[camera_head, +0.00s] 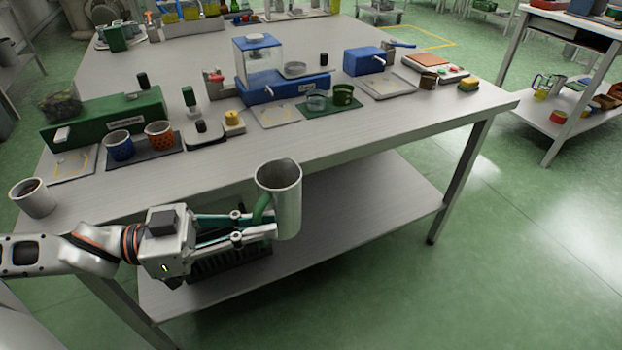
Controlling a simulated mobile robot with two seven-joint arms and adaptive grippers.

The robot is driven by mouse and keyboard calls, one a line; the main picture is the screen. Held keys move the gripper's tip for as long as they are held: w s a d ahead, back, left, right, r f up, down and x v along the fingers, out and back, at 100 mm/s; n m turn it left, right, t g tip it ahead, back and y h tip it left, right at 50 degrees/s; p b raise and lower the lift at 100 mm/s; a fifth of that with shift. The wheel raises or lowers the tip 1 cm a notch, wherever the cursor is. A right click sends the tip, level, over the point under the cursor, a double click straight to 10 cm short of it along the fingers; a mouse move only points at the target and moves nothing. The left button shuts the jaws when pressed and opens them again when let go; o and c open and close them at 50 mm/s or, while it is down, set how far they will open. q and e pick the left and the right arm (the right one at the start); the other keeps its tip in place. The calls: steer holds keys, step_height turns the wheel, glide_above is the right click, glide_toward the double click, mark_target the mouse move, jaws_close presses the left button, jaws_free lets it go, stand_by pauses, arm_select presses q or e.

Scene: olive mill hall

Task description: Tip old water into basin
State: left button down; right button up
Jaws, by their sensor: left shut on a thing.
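A metal jug (285,208) with a green handle is held in front of the table's near edge, above the level of the lower shelf. It is about upright, mouth up. My left gripper (266,225) comes in from the left and is shut on the jug at its handle side. The jug's inside is too small to tell whether water is in it. I cannot make out a basin. My right gripper is not in view.
The table (330,135) carries a green machine (105,118), patterned cups, a blue machine (285,88) and a blue box (365,61). A metal cup (34,199) stands at its near left corner. A dark crate (228,262) sits on the lower shelf (350,205).

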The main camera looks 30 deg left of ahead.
arm_select(q)
steer(key=shift+m+g+h, duration=0.4)
steer(key=shift+g, duration=0.1)
steer(key=shift+s+a+r, duration=0.1)
steer(key=shift+s+r, duration=0.45)
steer(key=shift+r, duration=0.4)
steer(key=shift+s+a+r, duration=0.1)
steer(key=shift+s+r, duration=0.4)
steer(key=shift+r, duration=0.4)
steer(key=shift+s+r, duration=0.1)
steer(key=shift+w+d, duration=0.1)
steer(key=shift+w, duration=0.1)
